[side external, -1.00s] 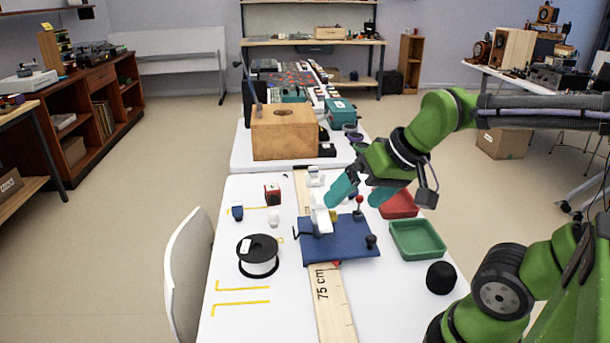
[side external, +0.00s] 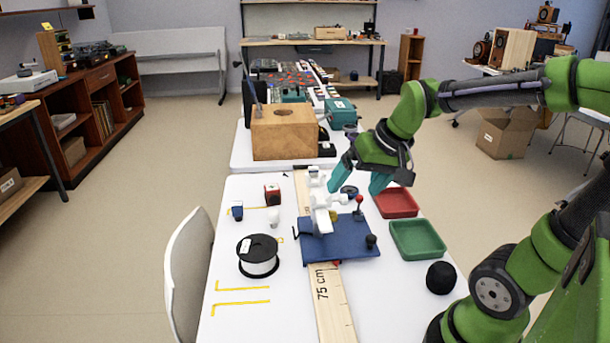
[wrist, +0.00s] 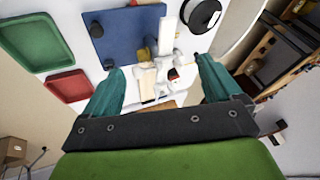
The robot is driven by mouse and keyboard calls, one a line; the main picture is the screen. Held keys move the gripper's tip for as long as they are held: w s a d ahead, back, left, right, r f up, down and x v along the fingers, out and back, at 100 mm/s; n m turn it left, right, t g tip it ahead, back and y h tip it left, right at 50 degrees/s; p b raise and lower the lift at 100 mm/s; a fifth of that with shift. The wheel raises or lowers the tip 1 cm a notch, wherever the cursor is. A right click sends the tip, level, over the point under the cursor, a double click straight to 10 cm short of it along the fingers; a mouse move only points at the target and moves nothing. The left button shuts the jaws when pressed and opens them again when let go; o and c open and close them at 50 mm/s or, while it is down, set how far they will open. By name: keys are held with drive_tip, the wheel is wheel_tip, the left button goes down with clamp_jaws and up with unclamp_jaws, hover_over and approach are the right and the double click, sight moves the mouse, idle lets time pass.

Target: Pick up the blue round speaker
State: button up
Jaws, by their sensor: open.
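In the wrist view my gripper (wrist: 158,66) is open and empty, and I cannot make out the blue thing there.
A white jointed device (side external: 320,200) stands on the blue mat (side external: 330,252), close to the left finger. The red tray (side external: 397,203), green tray (side external: 418,240) and black ball (side external: 441,277) are at right; a spool (side external: 258,256) is left.

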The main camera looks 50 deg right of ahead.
drive_tip(key=w+d+f+g, duration=0.1)
drive_tip(key=w+d, duration=0.2)
drive_tip(key=d, duration=0.4)
drive_tip(key=w+d+f, duration=0.2)
drive_tip(key=w+d, duration=0.2)
drive_tip(key=d, duration=0.3)
drive_tip(key=n, duration=0.6)
hover_over(350, 190)
drive_tip(key=s, duration=0.2)
drive_tip(key=shift+h, duration=0.3)
wheel_tip(350, 190, down, 12)
drive_tip(key=shift+f, duration=0.2)
drive_tip(key=shift+s+x, duration=0.15)
drive_tip(key=shift+x, duration=1.3)
drive_tip(key=shift+s+x, duration=0.15)
drive_tip(key=shift+x, duration=1.3)
drive_tip(key=shift+f, duration=0.1)
drive_tip(key=shift+c, duration=0.4)
drive_tip(key=c, duration=1.2)
